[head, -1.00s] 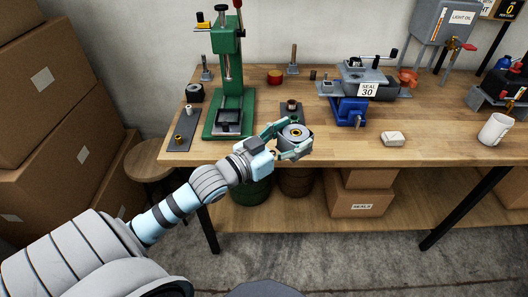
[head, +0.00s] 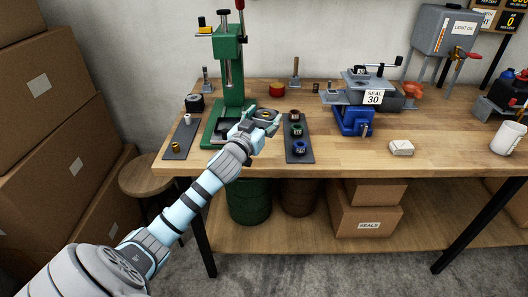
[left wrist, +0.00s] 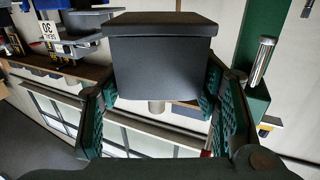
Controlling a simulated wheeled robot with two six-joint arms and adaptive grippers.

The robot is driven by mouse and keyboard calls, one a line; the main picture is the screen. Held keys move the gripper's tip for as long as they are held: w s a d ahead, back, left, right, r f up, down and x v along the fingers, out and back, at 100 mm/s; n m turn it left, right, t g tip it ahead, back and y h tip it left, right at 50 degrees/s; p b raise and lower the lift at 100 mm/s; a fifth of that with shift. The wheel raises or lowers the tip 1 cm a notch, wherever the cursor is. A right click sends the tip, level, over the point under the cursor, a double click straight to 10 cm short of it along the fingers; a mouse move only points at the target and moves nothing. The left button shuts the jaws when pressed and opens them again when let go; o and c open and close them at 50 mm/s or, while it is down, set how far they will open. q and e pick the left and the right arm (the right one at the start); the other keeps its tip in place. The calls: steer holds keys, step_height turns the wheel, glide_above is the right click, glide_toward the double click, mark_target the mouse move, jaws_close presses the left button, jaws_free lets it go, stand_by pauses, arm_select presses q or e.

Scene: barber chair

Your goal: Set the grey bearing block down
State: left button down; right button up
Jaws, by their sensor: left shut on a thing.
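In the left wrist view the block (left wrist: 160,68) is a dark box between the two green-padded fingers (left wrist: 160,92). The gripper is shut on it beside the green press (head: 228,80), over the right part of its base. The gripper and block hide part of that base. I cannot tell whether the block touches anything beneath it. My right gripper is not in view.
A dark tray (head: 300,153) with several coloured rings lies just right of the gripper. Another tray (head: 178,150) lies left of the press.

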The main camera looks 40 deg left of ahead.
arm_select(q)
step_height(320, 180, down, 5)
steer(key=shift+f+b, duration=0.2)
steer(key=shift+b, duration=0.5)
step_height(320, 180, down, 4)
steer(key=shift+f+b, duration=0.1)
steer(key=shift+b, duration=0.8)
steer(key=c, duration=0.6)
jaws_free()
steer(key=shift+s+d, duration=0.1)
